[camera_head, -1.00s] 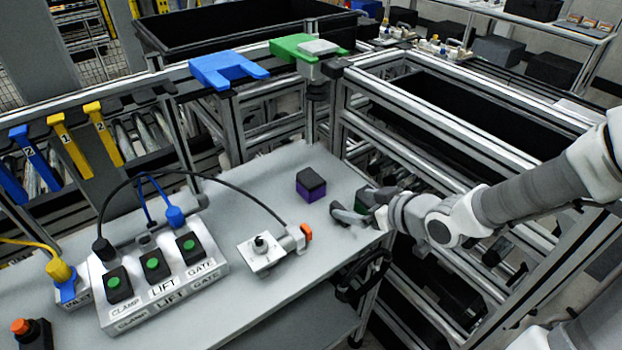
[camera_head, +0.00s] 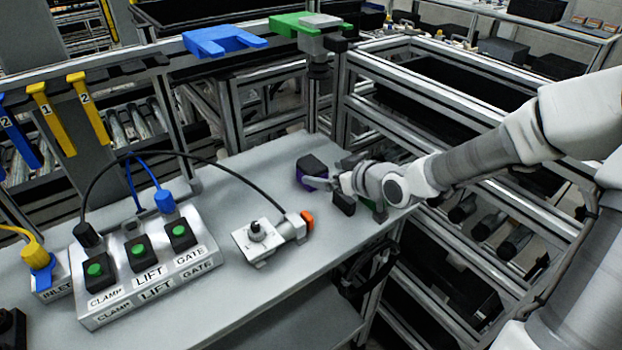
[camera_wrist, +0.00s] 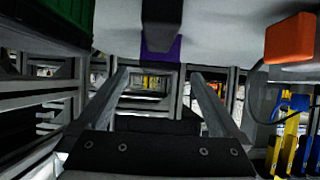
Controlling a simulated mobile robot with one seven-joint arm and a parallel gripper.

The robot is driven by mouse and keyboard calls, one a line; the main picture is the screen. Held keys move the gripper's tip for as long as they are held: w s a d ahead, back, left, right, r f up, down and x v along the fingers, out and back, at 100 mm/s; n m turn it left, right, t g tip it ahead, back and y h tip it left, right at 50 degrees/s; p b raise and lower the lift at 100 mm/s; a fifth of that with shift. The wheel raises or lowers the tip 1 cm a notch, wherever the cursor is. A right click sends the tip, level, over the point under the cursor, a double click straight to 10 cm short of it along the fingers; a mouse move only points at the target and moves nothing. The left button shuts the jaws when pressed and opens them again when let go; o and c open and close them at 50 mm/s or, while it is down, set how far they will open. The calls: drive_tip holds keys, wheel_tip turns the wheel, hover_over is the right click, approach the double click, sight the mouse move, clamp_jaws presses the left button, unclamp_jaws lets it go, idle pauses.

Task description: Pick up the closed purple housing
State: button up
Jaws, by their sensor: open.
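The closed purple housing (camera_head: 311,168) is a small block with a black top and a purple lower body. It sits upright on the grey table near its far right edge. In the wrist view its dark part and purple band (camera_wrist: 162,46) show at the top centre, beyond the fingers. My gripper (camera_head: 328,190) is close by at the right and front side of the housing, low over the table. Its two fingers (camera_wrist: 162,78) are spread apart with nothing between them. In the head view, the near finger overlaps the housing's edge, so contact cannot be told.
A white connector block (camera_head: 258,238) with an orange-tipped plug (camera_head: 307,221) stands in front left of the housing. The button box (camera_head: 140,262) with cables is farther left. A cable arches over the table. The table's right edge and metal frames (camera_head: 440,130) lie under my arm.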

sight(316, 169)
drive_tip(key=shift+r+b+x, duration=0.2)
drive_tip(key=shift+b+x, duration=1.05)
drive_tip(key=shift+x, duration=1.65)
drive_tip(key=shift+w, duration=0.15)
drive_tip(key=shift+c, duration=0.2)
drive_tip(key=c, duration=1.5)
